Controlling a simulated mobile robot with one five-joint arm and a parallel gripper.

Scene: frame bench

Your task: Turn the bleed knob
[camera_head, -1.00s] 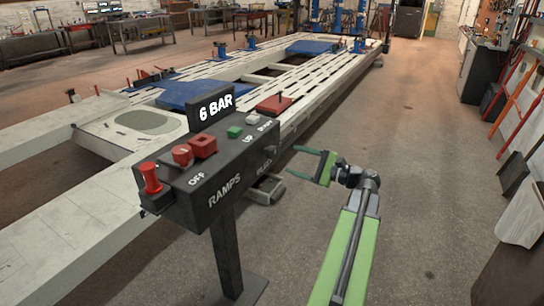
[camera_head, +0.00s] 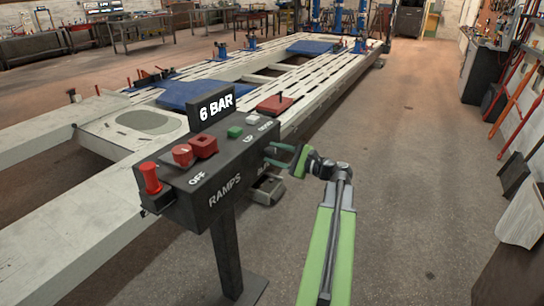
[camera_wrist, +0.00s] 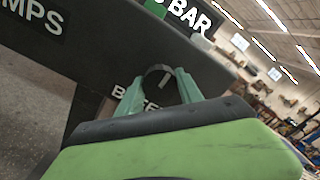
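The bleed knob (camera_wrist: 157,76) is a dark round knob with a pale pointer mark, on the side face of the black control box (camera_head: 236,164). In the wrist view it shows between the tips of my green gripper (camera_wrist: 159,84), above the partly covered "BLEED" label. My gripper (camera_head: 274,155) also shows in the head view at the box's right side, its two fingers spread apart. The fingers stand on either side of the knob; I cannot tell whether they touch it. The knob is hard to make out in the head view.
The box stands on a black post (camera_head: 227,255) and carries a "6 BAR" display (camera_head: 216,107), red knobs, a green button (camera_head: 235,132) and a red mushroom knob (camera_head: 150,178). A long pale frame bench (camera_head: 315,80) lies behind.

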